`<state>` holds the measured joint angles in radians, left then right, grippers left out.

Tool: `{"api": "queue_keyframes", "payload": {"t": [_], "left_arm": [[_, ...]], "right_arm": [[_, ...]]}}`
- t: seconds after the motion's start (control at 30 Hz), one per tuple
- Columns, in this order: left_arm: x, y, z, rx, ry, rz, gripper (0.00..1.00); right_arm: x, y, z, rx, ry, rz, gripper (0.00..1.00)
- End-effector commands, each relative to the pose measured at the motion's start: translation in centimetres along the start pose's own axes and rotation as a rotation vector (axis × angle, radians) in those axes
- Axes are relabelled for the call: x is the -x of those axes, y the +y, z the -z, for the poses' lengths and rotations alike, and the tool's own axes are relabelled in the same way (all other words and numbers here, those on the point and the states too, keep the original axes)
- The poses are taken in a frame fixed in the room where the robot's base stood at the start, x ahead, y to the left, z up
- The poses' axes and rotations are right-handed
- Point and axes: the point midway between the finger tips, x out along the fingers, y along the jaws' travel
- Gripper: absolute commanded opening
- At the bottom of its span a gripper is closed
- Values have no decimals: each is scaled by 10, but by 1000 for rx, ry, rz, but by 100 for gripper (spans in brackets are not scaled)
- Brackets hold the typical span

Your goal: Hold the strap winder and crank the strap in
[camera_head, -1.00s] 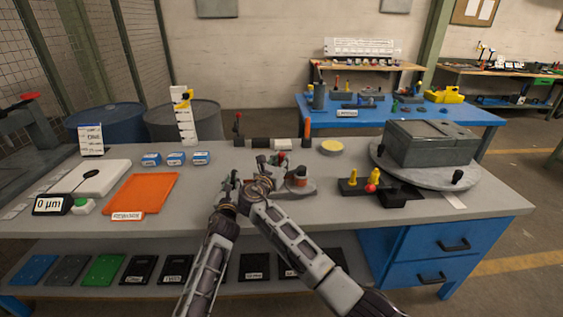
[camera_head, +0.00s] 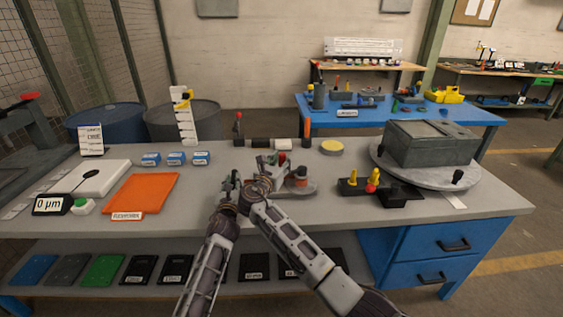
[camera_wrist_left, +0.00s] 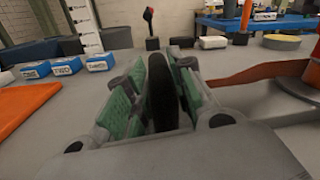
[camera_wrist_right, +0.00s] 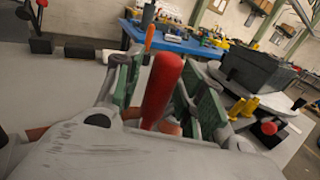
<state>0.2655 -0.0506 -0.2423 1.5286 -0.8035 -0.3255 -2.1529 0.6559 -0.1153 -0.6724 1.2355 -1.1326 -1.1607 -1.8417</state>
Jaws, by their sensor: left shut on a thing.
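An orange-brown strap (camera_wrist_left: 262,74) runs right from behind the fingers towards an orange drum (camera_wrist_left: 306,75) on a round grey base, also visible in the head view (camera_head: 298,182). My right gripper (camera_wrist_right: 160,88) has its fingers on either side of a red crank handle (camera_wrist_right: 161,86). Whether its pads press on the handle is unclear. In the head view my right gripper (camera_head: 264,170) hides much of the winder.
An orange mat (camera_head: 145,193) and blue boxes (camera_head: 176,158) lie to the left. A black fixture with yellow and red knobs (camera_head: 372,187) and a grey box (camera_head: 432,145) on a round plate stand right. An orange post (camera_head: 306,132) stands behind the grippers.

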Motion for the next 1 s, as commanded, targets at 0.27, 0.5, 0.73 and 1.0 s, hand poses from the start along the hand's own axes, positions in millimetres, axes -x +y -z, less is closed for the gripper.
{"api": "queue_keyframes", "payload": {"t": [0.27,0.5,0.73,1.0], "left_arm": [[0,0,-4,5,-5,1,0],[0,0,-3,5,-5,0,0],[0,0,-3,4,-5,0,0],[0,1,-3,4,-4,-1,0]], "right_arm": [[0,-1,-1,0,-1,1,46],[5,0,-1,0,-1,1,46],[23,0,0,0,0,1,46],[59,0,0,-1,0,0,46]]}}
